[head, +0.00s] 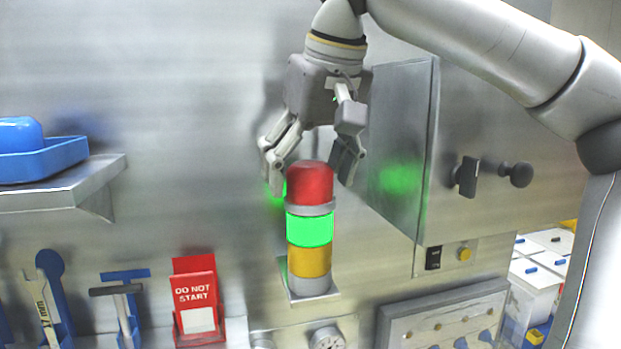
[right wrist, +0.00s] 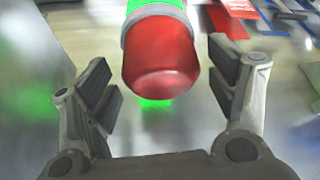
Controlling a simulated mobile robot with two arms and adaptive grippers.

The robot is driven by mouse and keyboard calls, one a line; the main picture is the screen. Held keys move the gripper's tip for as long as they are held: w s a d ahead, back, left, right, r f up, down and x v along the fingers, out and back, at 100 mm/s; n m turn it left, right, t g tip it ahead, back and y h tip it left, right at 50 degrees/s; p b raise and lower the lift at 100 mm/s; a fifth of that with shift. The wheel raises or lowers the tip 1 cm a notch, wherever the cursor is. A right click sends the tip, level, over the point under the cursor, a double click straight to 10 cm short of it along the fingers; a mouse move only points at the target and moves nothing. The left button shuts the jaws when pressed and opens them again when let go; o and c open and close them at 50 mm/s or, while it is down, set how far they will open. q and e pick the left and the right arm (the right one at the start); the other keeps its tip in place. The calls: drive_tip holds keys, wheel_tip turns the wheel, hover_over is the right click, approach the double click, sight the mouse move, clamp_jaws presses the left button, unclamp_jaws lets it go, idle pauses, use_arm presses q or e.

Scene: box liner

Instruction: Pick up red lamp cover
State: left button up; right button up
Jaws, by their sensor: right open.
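The red lamp cover (head: 310,183) is the domed top of a signal tower. Below it are a lit green section (head: 309,229) and an amber section (head: 309,261), on a small bracket on the steel wall. My right gripper (head: 313,175) is open above the tower, its fingers pointing down on either side of the red cover. In the right wrist view the red cover (right wrist: 160,58) lies between the open fingers (right wrist: 172,90), with gaps on both sides. My left gripper is not in view.
A steel cabinet (head: 403,150) with black knobs stands close on the right. A shelf (head: 75,188) with a blue tray (head: 45,160) is at left. A red "DO NOT START" holder (head: 195,295) and blue-handled tools sit lower left. Gauges and a switch panel (head: 440,320) are below.

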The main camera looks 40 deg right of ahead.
drive_tip(key=shift+a, duration=0.2)
drive_tip(key=c, duration=0.4)
drive_tip(key=shift+d, duration=0.1)
drive_tip(key=c, duration=0.7)
drive_tip(key=shift+r, duration=0.1)
